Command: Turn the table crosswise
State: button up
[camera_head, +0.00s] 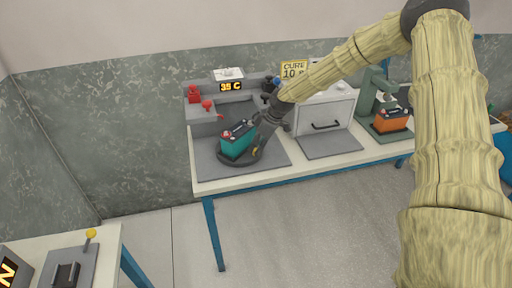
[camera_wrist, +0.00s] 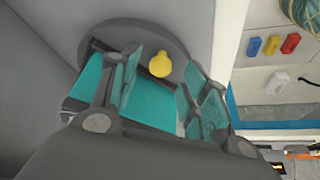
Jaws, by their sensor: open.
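The round grey turntable (camera_head: 226,158) sits on a grey mat at the left end of the workbench. A teal battery (camera_head: 236,146) with a dark top stands on it. A yellow knob (camera_wrist: 160,64) rises near the turntable's rim, beside the battery; it also shows small in the head view (camera_head: 256,151). The disc (camera_wrist: 122,30) and part of the teal battery (camera_wrist: 150,108) show in the wrist view. My gripper (camera_wrist: 164,72) is open, its two fingers on either side of the knob in that view. I cannot tell whether either finger touches it. In the head view my gripper (camera_head: 264,140) partly hides the turntable.
Behind the turntable is a grey fixture with red clamps (camera_head: 207,105) and a 35 C display (camera_head: 231,86). A white cabinet (camera_head: 325,115) and a green press with an orange battery (camera_head: 391,121) stand to the right. Another table (camera_head: 100,240) is at lower left.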

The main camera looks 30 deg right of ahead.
jog(key=v, duration=1)
jog(key=shift+s, duration=0.1)
